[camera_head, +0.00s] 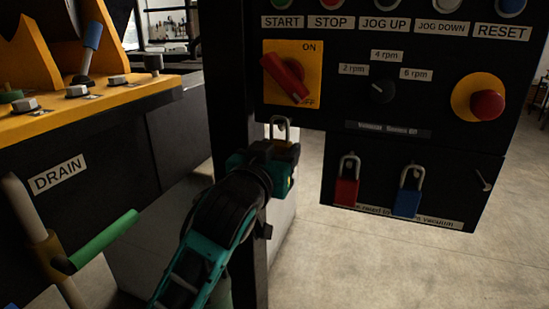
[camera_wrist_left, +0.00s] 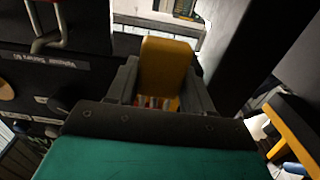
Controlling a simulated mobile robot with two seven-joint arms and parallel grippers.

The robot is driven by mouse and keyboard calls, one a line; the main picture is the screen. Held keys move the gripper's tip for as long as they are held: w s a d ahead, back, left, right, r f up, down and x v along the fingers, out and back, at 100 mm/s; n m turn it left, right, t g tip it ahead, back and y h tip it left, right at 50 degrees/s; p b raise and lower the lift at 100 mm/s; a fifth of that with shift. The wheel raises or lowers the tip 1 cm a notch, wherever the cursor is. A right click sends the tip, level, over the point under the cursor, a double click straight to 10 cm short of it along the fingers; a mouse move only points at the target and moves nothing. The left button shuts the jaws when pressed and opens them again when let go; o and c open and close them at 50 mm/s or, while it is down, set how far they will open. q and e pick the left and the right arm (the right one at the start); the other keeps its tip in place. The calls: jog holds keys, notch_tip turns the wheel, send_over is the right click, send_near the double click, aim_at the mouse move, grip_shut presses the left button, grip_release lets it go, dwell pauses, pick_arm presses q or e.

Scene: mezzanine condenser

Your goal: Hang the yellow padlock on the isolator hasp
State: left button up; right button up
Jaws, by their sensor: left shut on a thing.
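My left gripper (camera_head: 283,153) is shut on the yellow padlock (camera_head: 281,144), whose silver shackle points up at the lower left corner of the control panel. The padlock's yellow body shows between the fingers in the left wrist view (camera_wrist_left: 166,62). The isolator (camera_head: 292,74) is a yellow plate with a red handle, just above the shackle; its handle slants between ON and OFF. I cannot make out the hasp itself, nor whether the shackle passes through it or is only in front of it. My right gripper is not in view.
A red padlock (camera_head: 346,190) and a blue padlock (camera_head: 406,203) hang on the lower board. A red emergency button (camera_head: 487,104) and a speed knob (camera_head: 381,91) are on the panel. A dark post stands behind my left arm. A machine with a green handle (camera_head: 105,240) is at left.

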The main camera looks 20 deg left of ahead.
pick_arm(q)
jog(key=shift+w+f+b, duration=0.1)
jog(key=shift+w+b, duration=0.2)
jog(key=shift+w, duration=0.75)
jog(key=shift+w+f, duration=0.3)
jog(key=shift+w, duration=0.15)
jog(key=shift+w+f, duration=0.1)
jog(key=shift+f, duration=0.05)
jog(key=o, duration=1.2)
jog(key=shift+d+f, duration=0.1)
